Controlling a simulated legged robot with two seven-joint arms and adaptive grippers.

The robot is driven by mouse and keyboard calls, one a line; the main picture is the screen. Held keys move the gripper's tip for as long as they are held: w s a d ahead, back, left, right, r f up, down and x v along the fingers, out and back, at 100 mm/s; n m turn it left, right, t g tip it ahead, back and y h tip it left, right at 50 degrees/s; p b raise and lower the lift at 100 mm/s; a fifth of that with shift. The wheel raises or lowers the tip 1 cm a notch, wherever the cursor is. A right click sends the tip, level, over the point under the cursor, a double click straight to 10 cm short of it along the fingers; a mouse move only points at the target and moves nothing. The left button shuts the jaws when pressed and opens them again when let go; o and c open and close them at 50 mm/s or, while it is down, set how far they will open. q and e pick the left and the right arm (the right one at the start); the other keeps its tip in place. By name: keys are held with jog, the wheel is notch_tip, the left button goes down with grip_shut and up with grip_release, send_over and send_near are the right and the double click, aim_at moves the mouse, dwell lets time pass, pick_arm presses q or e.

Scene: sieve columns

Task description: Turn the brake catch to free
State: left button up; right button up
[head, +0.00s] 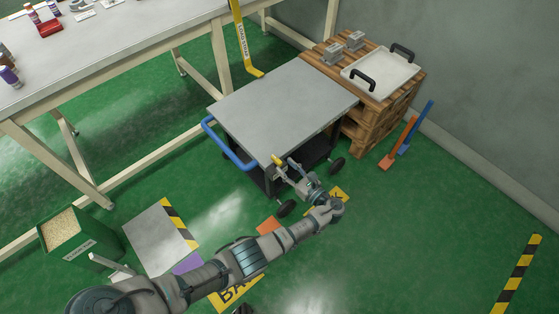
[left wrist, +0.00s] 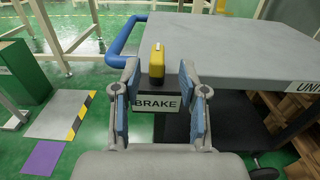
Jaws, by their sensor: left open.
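The brake catch is a small yellow lever (left wrist: 157,59) standing upright above a white plate marked BRAKE (left wrist: 158,104) on the near side of the grey-topped cart (head: 285,100). In the head view the yellow catch (head: 277,160) shows at the cart's near edge. My left gripper (left wrist: 158,72) is open, its blue-padded fingers on either side of the catch in the wrist view, with gaps visible on both sides. In the head view my left gripper (head: 285,166) is at the cart's near edge. How far the catch lies between the fingers is hard to tell. My right gripper is not in view.
The cart has a blue handle (head: 226,145) at its left and dark wheels. A wooden pallet stack (head: 366,124) with a white tray (head: 381,72) stands behind right. A long workbench (head: 110,50) is at left. A green bin (head: 66,230) stands lower left. Floor at right is mostly clear.

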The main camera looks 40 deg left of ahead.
pick_arm(q)
jog(key=d, duration=0.6)
jog(key=shift+s+d, duration=0.15)
jog(key=shift+d, duration=0.25)
jog(key=shift+f, duration=0.1)
